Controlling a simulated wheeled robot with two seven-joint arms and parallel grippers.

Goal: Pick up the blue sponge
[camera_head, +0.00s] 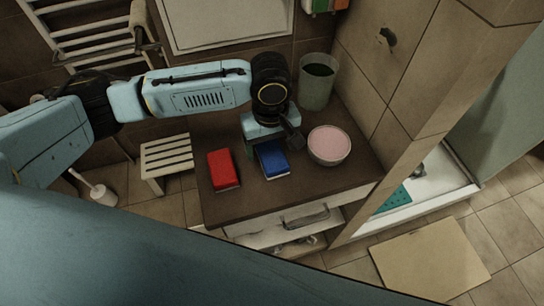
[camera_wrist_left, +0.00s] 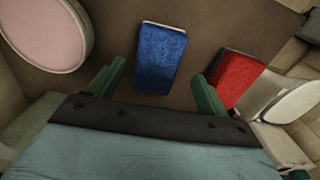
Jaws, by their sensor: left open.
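The blue sponge (camera_head: 272,159) lies on the dark top of the cabinet, between a red sponge and a bowl in the head view. In the left wrist view the blue sponge (camera_wrist_left: 160,58) lies ahead of my left gripper (camera_wrist_left: 160,85), between the lines of its two green fingers. My left gripper (camera_head: 265,146) is open and empty, pointing down just behind the blue sponge in the head view. The fingers do not visibly touch the sponge; their exact height above the top is hard to tell. My right gripper is not in view.
The red sponge (camera_head: 223,169) lies left of the blue one; in the wrist view it (camera_wrist_left: 236,78) is close to the right finger. A bowl with pink contents (camera_head: 329,146) stands to the right. A grey-green bin (camera_head: 316,88) stands at the back. The cabinet top's front (camera_head: 290,192) is clear.

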